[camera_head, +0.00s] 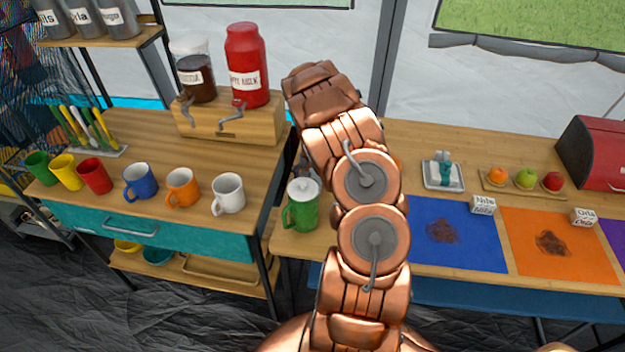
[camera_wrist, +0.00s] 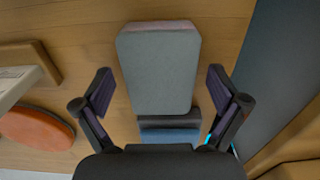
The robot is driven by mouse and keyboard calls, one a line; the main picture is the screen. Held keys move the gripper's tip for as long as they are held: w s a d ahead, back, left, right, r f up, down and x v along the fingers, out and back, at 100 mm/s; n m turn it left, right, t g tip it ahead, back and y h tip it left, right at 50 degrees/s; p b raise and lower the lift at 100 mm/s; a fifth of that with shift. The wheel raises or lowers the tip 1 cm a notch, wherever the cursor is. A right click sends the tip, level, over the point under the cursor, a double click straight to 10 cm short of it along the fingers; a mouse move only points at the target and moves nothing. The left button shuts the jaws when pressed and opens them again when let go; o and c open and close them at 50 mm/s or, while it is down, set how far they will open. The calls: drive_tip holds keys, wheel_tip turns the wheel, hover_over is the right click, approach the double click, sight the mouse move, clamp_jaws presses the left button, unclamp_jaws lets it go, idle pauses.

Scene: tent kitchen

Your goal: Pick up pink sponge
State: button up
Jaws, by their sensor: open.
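In the wrist view a flat block (camera_wrist: 160,72) stands out in the middle, with a grey face toward me and a thin pinkish strip along its far edge. It looks like the pink sponge, though little pink shows. My gripper (camera_wrist: 160,90) is open, with one dark finger on each side of the block and a gap on both sides. A darker block with a blue face (camera_wrist: 168,135) sits at the near end of the grey one, partly hidden by my gripper. In the head view my arm covers the gripper and the sponge area.
In the wrist view a round orange thing (camera_wrist: 38,128) lies at left and a dark panel (camera_wrist: 275,75) stands at right. In the head view a green lidded mug (camera_head: 301,210) stands left of my arm, with a red dispenser (camera_head: 246,65) beyond.

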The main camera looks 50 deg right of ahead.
sight(313, 178)
drive_tip(key=c, duration=0.9)
drive_tip(key=shift+o, duration=0.2)
wheel_tip(313, 178, up, 10)
drive_tip(key=b, duration=0.3)
